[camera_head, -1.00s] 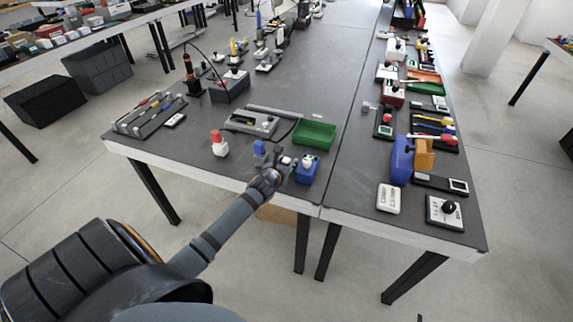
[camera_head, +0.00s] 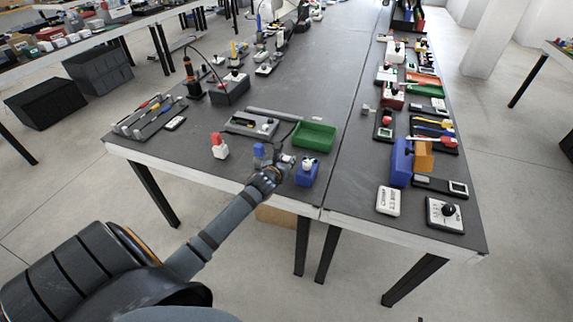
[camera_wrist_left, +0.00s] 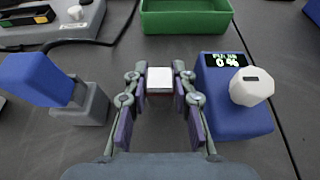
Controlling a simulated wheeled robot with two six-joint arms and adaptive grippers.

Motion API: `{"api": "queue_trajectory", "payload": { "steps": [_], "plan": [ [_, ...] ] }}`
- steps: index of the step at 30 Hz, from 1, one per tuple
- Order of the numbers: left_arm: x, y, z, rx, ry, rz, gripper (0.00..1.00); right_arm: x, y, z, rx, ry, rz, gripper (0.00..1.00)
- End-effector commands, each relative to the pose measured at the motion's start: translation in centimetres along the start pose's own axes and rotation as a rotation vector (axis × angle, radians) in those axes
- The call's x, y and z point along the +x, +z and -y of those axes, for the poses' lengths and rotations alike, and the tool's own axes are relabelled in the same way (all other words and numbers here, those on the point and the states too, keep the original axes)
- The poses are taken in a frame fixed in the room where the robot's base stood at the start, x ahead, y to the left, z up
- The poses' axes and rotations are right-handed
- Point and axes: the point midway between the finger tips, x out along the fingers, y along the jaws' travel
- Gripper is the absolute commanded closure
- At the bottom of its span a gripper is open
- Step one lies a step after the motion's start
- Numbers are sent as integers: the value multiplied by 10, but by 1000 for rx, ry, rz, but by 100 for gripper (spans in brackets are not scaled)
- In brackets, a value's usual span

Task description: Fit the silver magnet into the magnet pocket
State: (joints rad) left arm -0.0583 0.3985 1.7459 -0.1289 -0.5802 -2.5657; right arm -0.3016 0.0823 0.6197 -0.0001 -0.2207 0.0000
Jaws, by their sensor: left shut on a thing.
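The silver magnet (camera_wrist_left: 160,79) is a small bright block with a thin reddish lower edge. It sits between the fingertips of my left gripper (camera_wrist_left: 159,85) in the left wrist view. The gripper is shut on it, over the dark table top. In the head view my left gripper (camera_head: 282,163) is near the table's front edge, between a blue-topped grey block and a blue box. The magnet is too small there to make out clearly. I cannot pick out the magnet pocket with certainty. My right gripper does not show.
The blue box (camera_wrist_left: 232,100) with a display and white knob stands close on the right. The blue-topped grey block (camera_wrist_left: 45,82) is on the left. A green tray (camera_head: 314,136) and a grey slotted device (camera_head: 252,124) lie beyond. A red-topped white block (camera_head: 219,147) stands further left.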

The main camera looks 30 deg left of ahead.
Motion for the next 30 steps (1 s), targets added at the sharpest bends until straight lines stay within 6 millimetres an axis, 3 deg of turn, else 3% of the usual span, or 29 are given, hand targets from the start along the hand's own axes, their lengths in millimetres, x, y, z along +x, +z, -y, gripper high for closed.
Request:
{"api": "queue_trajectory", "payload": {
  "steps": [1,8,15,21,30],
  "plan": [
    [-5,14,0,4,-1,7,100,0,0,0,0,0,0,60],
    [-56,53,39,-4,-5,7,100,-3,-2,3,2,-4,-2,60],
    [-102,61,85,-12,-4,1,100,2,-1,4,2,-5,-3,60],
    [-120,67,102,-4,-2,0,100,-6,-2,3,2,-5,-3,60],
    [-127,70,107,1,0,3,100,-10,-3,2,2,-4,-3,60]
  ]
}}
